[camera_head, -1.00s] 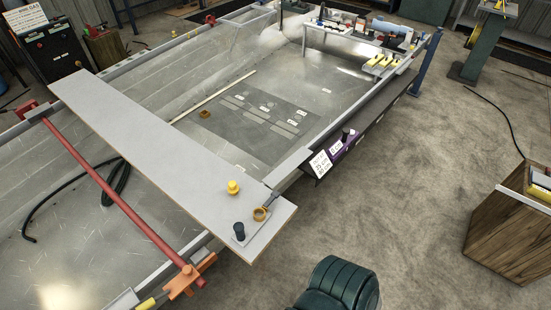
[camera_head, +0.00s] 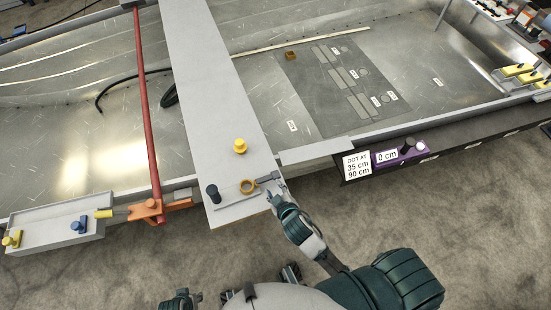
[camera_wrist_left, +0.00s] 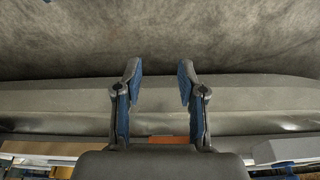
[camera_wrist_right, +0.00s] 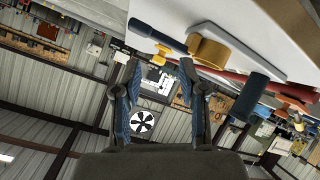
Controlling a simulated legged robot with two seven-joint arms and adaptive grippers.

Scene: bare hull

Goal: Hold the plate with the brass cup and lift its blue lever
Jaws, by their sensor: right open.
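A small grey plate (camera_head: 232,203) lies on the long white board and carries a brass cup (camera_head: 247,187). A dark blue post (camera_head: 213,193) stands at the plate's left end. A short dark lever (camera_head: 266,178) reaches right from the cup; it looks dark blue in the right wrist view (camera_wrist_right: 155,37), beside the cup (camera_wrist_right: 208,50). My right gripper (camera_head: 277,192) is open and empty, just right of the lever near the board's edge. In its wrist view its fingers (camera_wrist_right: 158,68) are apart below the lever. My left gripper (camera_wrist_left: 160,70) is open and empty over the floor.
A yellow knob (camera_head: 240,146) stands on the board behind the plate. A red bar (camera_head: 147,110) with an orange clamp (camera_head: 148,208) lies to the left. A grey tray (camera_head: 55,240) with yellow and blue knobs is at far left. A purple box (camera_head: 400,153) is at right.

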